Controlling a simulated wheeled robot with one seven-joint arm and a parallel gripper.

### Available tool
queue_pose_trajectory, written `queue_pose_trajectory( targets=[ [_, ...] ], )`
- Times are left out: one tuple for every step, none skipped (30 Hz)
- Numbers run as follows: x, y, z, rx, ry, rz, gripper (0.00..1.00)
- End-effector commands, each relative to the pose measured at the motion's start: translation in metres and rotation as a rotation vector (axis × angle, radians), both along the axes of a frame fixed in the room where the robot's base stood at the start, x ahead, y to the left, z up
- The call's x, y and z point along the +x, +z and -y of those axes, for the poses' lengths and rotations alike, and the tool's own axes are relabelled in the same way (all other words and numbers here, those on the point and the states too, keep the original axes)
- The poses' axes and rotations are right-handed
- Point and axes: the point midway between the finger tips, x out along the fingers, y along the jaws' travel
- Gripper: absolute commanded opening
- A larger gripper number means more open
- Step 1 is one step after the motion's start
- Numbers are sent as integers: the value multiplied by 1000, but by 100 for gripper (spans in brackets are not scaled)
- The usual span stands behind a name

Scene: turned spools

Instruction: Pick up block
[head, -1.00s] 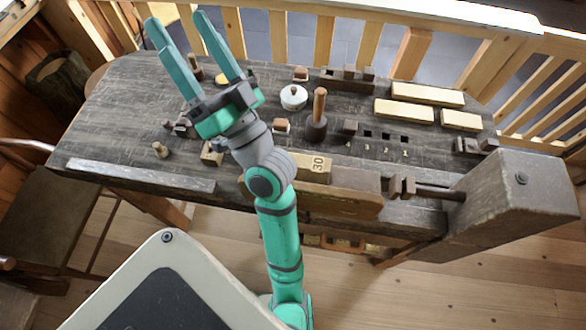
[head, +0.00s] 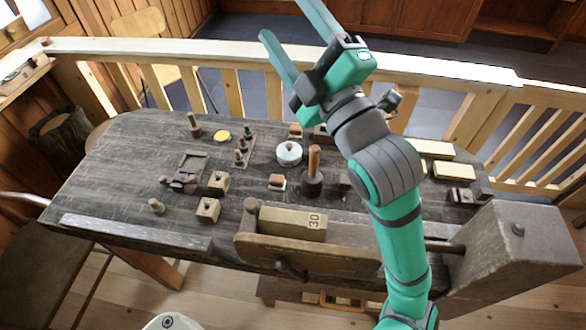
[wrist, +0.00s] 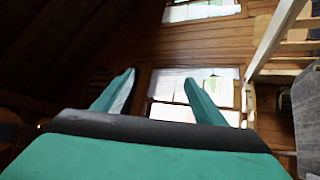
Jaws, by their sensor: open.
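Several blocks show in the head view, and I cannot tell which one the task means. A tan block marked 30 (head: 293,222) sits at the front of the bench by the vise jaw. Two small wooden blocks with holes, an upper one (head: 219,182) and a lower one (head: 207,210), stand left of it. Pale long blocks (head: 432,149) lie at the right rear, partly hidden by my arm. My gripper (head: 283,17) is open and empty, raised over the bench's far side and pointing up and away. In the wrist view its fingers (wrist: 159,78) are spread, with windows and wall beyond.
The dark workbench (head: 120,190) carries a white lidded pot (head: 289,153), a mallet-like tool (head: 313,175) and several small turned pieces. A wooden railing (head: 210,52) runs behind it. The vise's big wooden end (head: 515,235) stands at the right. The bench's left part is mostly clear.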

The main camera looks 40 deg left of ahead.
Motion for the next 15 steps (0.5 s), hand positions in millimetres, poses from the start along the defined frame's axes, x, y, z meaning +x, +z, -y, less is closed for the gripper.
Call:
queue_pose_trajectory(
  targets=[
    [-7, -13, -22, -75, 56, -48, 65],
    [-11, -24, -35, -125, 89, -86, 65],
    [-17, -40, -51, -198, 132, -139, 65],
    [-23, -53, -63, -257, 162, -181, 65],
    [-28, -68, -73, -321, 190, -225, 65],
    [-36, -88, -85, -411, 222, -283, 65],
    [-42, -104, -93, -480, 240, -328, 65],
    [-47, -120, -98, -549, 254, -372, 65],
    [-54, -142, -103, -643, 265, -430, 65],
    [-58, -158, -104, -715, 269, -474, 65],
    [-63, -174, -104, -786, 268, -516, 65],
    [-68, -195, -102, -882, 259, -574, 65],
    [-71, -210, -98, -956, 248, -615, 65],
    [-74, -224, -93, -1027, 232, -655, 65],
    [-77, -242, -84, -1123, 204, -708, 65]
  ],
)
